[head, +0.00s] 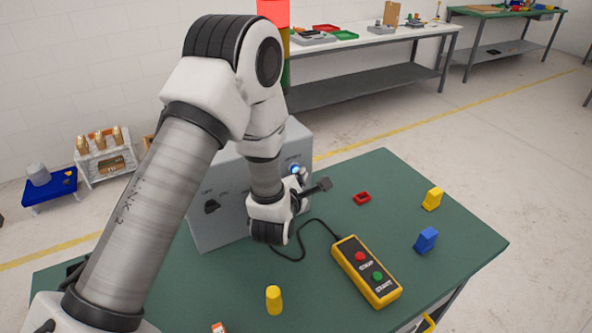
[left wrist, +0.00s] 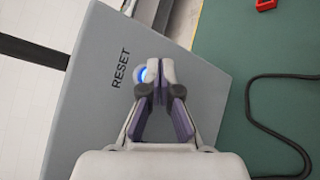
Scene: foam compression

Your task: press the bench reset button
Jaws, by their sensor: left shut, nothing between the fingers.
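The reset button (left wrist: 142,76) glows blue on the face of a grey box (left wrist: 92,110), beside the printed word RESET. It also shows in the head view (head: 295,169) at the right part of the box front (head: 228,205). My left gripper (left wrist: 154,66) is shut and empty. Its fingertips overlap the right part of the button in the left wrist view, and I cannot tell whether they touch it. In the head view the left gripper (head: 300,179) is at the box face near the button, partly hidden by my wrist. My right gripper is not in view.
A yellow pendant (head: 372,287) with a red and a green button lies on the green table (head: 455,250), its cable running towards the box. Yellow (head: 432,199) and blue (head: 426,240) blocks, a red ring (head: 362,198) and a yellow peg (head: 273,300) stand around it.

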